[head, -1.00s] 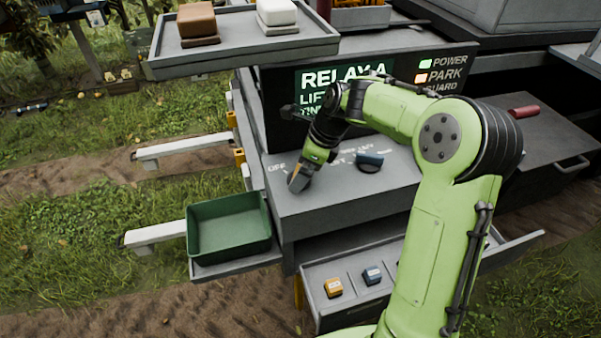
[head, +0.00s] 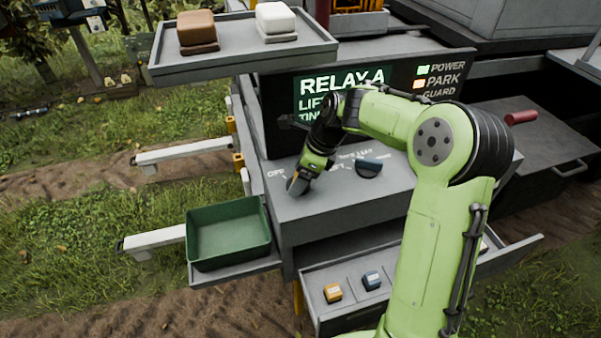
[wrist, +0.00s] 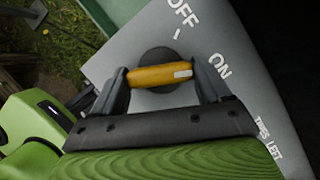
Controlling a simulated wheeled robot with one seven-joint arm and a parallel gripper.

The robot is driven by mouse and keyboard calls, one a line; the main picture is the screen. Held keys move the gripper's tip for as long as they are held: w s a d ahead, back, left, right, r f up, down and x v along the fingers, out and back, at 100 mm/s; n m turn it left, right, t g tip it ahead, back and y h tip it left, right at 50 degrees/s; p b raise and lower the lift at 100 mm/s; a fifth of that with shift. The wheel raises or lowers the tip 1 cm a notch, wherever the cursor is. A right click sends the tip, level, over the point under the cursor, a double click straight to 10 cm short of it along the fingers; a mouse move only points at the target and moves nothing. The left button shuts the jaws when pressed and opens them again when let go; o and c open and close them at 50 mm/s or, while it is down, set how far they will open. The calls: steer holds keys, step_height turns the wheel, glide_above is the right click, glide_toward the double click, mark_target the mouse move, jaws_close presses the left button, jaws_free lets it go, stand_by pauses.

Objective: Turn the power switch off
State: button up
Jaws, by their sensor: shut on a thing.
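The power switch (wrist: 160,76) is a yellow-orange bar handle on a dark round base, seen in the wrist view. Its white-marked end points to the right, towards the ON label (wrist: 221,66). The OFF label (wrist: 184,12) is above it, beside a short white tick. My gripper (wrist: 166,80) has one finger at each end of the handle and is shut on it. In the head view my gripper (head: 298,186) is down at the left part of the grey console top (head: 330,205) and hides the switch.
A dark blue knob (head: 369,168) sits to the right on the console. The screen (head: 344,90) shows a green light by POWER and an orange one by PARK. A green bin (head: 228,255) stands at the left, an open drawer (head: 345,308) below, and a tray (head: 240,58) above.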

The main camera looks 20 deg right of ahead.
steer(key=n+p, duration=0.1)
steer(key=p, duration=0.1)
steer(key=n+g+p, duration=0.1)
steer(key=p, duration=0.1)
steer(key=shift+r+n, duration=0.3)
steer(key=n+g+p, duration=0.1)
steer(key=n+p, duration=0.1)
steer(key=p, duration=0.1)
steer(key=shift+w+n+y, duration=0.1)
steer(key=shift+n+y, duration=0.2)
steer(key=n+g+p, duration=0.1)
steer(key=n+p, duration=0.2)
steer(key=shift+w+f, duration=0.1)
steer(key=shift+w+f+n+g+p, duration=0.1)
steer(key=shift+n+g+p, duration=0.65)
steer(key=shift+n, duration=0.85)
steer(key=shift+h, duration=0.4)
steer(key=o, duration=1)
steer(key=p+v, duration=0.1)
steer(key=v, duration=1.1)
steer(key=shift+f, duration=0.15)
